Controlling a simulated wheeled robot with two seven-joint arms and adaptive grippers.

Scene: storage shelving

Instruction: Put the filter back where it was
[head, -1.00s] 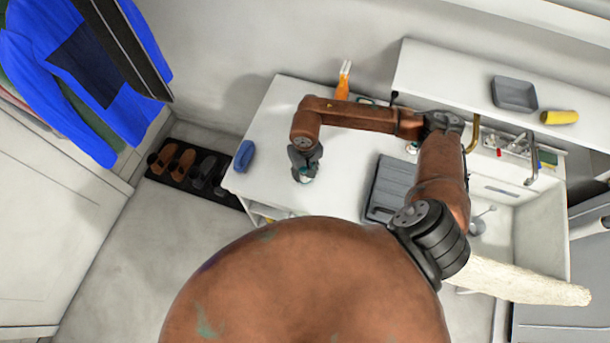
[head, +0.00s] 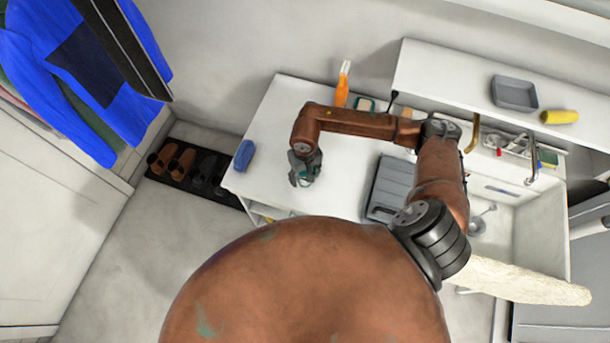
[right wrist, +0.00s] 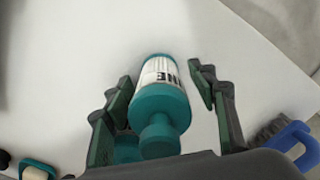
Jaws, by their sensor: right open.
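The filter (right wrist: 160,95) is a teal cylinder with a white label and black lettering, seen in the right wrist view. My right gripper (right wrist: 163,98) is open, with one dark green-padded finger on each side of the filter and a visible gap on the right. I cannot tell whether the filter touches the table. In the head view my right gripper (head: 303,180) is over the left part of the white table (head: 262,190), with a bit of teal showing at its fingers. My left gripper is not in view.
A blue brush (head: 243,155) lies at the table's left edge. An orange bottle (head: 342,88) stands at the back. A grey ribbed tray (head: 385,190) lies right of the gripper, before the sink (head: 500,235). A shelf (head: 440,75) overhangs the back right.

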